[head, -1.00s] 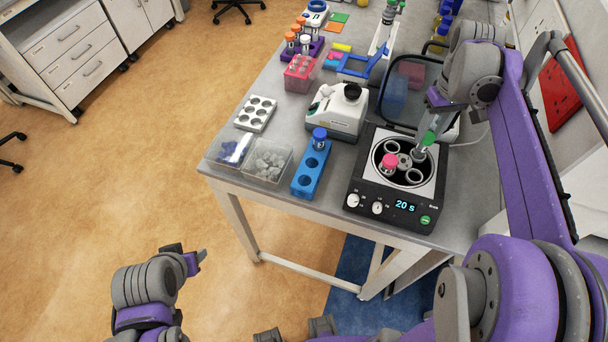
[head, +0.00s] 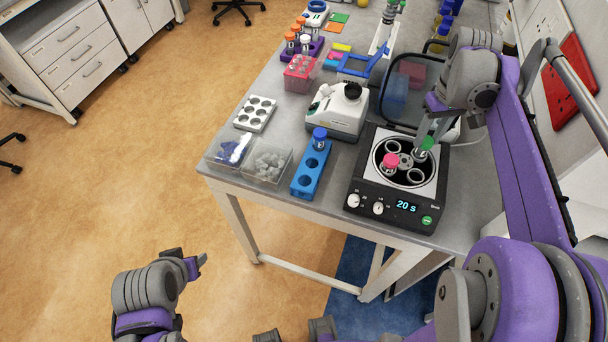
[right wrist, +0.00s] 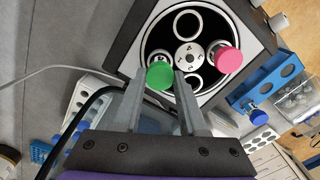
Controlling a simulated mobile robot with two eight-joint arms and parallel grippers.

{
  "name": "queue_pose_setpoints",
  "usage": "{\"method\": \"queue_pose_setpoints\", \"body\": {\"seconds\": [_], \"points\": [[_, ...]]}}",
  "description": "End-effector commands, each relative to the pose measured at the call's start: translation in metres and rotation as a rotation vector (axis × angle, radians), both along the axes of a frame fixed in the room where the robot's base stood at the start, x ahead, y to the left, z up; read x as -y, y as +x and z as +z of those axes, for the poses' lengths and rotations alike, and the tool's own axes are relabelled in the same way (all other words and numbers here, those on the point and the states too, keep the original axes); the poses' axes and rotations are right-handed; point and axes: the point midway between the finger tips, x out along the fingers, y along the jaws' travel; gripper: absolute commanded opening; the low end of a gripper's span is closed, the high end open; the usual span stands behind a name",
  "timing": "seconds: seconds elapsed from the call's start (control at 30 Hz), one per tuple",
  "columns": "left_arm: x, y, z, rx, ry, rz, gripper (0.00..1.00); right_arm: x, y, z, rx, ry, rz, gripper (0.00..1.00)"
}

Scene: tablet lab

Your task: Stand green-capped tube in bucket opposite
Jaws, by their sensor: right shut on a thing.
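The green-capped tube (head: 428,143) is upright or nearly so at the right side of the open centrifuge's rotor. My right gripper (head: 426,138) is shut on it from above. The right wrist view shows the green cap (right wrist: 160,75) between the fingers, over a bucket across the hub from the pink-capped tube. How deep the tube sits in that bucket is hidden. The pink-capped tube (head: 390,161) stands in the left bucket and shows in the right wrist view (right wrist: 229,60). Two other buckets look empty. My left gripper (head: 202,261) is over the floor, away from the table.
The centrifuge (head: 365,200) shows "20 s", and its lid (head: 388,98) is raised behind. A blue rack (head: 306,184) with a blue-capped tube stands to its left. A white instrument (head: 338,112) and clear bins (head: 268,163) stand nearby. The wall is close on the right.

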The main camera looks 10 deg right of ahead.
Motion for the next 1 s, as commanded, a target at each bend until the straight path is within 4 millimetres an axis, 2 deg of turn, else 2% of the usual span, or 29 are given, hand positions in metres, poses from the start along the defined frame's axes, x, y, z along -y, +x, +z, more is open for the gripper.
{"method": "queue_pose_setpoints", "body": {"seconds": [0.5,0.77,0.8,1.0], "points": [[0.0,-0.004,-0.011,-0.007,0.0,0.0,0.5,0.0,0.0,-0.016,0.0,0.0,0.0,0.06],[0.0,-0.004,-0.011,-0.007,0.0,0.0,0.5,0.0,0.0,-0.016,0.001,0.0,0.0,0.06],[0.0,-0.004,-0.011,-0.007,0.0,0.0,0.5,0.0,0.0,-0.016,0.0,0.0,0.0,0.43],[0.0,-0.004,-0.011,-0.007,0.0,0.0,0.5,0.0,0.0,-0.016,0.0,0.0,0.0,0.76]]}}
